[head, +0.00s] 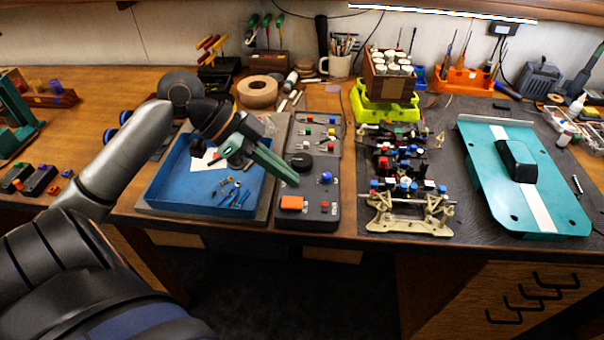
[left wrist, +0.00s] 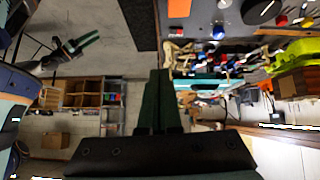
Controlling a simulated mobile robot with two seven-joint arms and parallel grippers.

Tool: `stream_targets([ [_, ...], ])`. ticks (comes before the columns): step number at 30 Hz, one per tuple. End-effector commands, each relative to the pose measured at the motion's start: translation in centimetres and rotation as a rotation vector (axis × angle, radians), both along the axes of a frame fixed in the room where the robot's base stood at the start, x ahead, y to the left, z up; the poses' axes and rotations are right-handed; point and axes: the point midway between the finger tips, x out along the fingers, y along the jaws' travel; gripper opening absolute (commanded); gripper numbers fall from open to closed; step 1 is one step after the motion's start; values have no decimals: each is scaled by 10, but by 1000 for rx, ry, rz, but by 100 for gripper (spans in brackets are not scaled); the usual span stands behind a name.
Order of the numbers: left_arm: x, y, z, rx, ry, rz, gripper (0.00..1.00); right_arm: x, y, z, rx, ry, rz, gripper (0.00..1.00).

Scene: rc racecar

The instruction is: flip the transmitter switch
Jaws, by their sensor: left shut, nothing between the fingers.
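The transmitter (head: 310,214) is a dark grey box at the front edge of the bench. It carries an orange block-like switch (head: 292,203), a black knob (head: 301,161), a blue button (head: 326,177) and small red parts. My left gripper (head: 294,183) reaches in from the left, shut and empty, with its green fingertips over the box, just behind the orange switch. I cannot tell if they touch. The left wrist view shows the shut fingers (left wrist: 160,95) and an orange patch (left wrist: 179,8) at the top edge.
A blue tray (head: 165,198) with small tools lies left of the transmitter. A car chassis (head: 410,215) stands to its right on a dark mat. A teal body shell (head: 500,195) lies further right. A mug (head: 340,66) and tool racks line the back.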

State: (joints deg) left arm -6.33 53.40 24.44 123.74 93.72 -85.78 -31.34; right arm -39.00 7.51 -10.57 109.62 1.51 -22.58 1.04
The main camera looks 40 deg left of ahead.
Motion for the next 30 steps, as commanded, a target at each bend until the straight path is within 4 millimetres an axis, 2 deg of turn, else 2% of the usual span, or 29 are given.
stream_targets([
  [8,-10,10,13,0,1,-1,0,0,0,-1,0,-1,0,50],
  [30,-10,10,13,0,0,0,0,3,0,0,0,-6,0,50],
])
